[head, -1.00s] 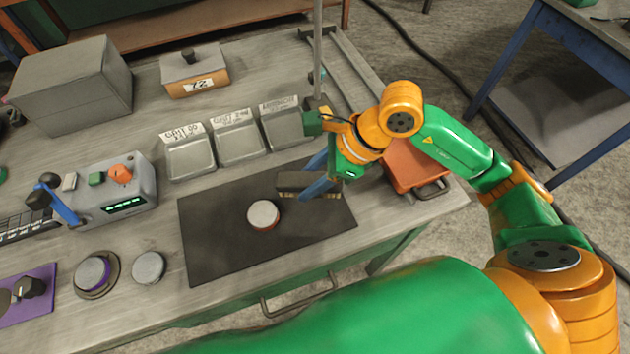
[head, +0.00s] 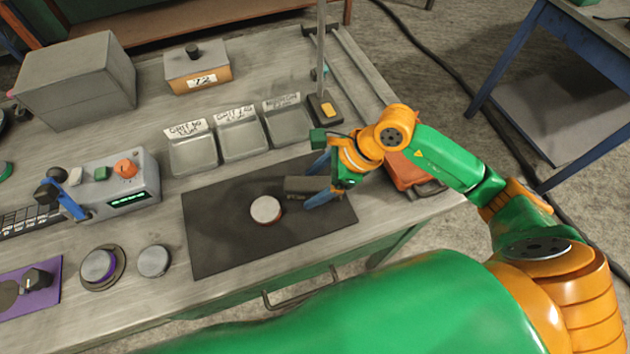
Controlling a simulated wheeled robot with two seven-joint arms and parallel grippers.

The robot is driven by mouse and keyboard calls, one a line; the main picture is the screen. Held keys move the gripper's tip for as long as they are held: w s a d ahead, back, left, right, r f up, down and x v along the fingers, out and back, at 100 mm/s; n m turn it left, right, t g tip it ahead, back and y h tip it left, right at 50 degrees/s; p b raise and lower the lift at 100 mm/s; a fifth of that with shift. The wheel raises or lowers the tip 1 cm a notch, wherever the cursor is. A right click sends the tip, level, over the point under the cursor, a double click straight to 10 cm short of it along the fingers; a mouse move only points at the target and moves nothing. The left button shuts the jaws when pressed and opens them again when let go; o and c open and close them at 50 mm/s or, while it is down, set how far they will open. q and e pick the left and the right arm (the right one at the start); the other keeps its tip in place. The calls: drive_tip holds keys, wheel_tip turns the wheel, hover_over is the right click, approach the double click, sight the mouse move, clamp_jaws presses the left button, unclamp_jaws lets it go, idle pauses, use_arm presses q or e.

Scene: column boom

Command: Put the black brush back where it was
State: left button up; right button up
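The black brush (head: 301,185) is a dark block at the right part of the black mat (head: 222,236). It appears to rest on the mat, though its underside is hidden. My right gripper (head: 312,186) reaches in from the right, its blue fingers spread apart, one on the far side and one on the near side of the brush's right end. The fingers look open, with the brush's right end partly hidden by the gripper. My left gripper is not in view.
A round white-topped puck (head: 265,209) sits on the mat left of the brush. Several labelled grey trays (head: 240,138) stand behind the mat. A post base with a yellow block (head: 327,109) stands behind the gripper. An orange-red case (head: 405,172) is to the right.

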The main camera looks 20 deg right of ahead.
drive_tip(key=shift+r+p, duration=0.4)
drive_tip(key=b+v, duration=0.1)
drive_tip(key=v, duration=1)
drive_tip(key=shift+d+r+b, duration=0.2)
drive_tip(key=shift+r+b, duration=0.05)
drive_tip(key=shift+b, duration=0.15)
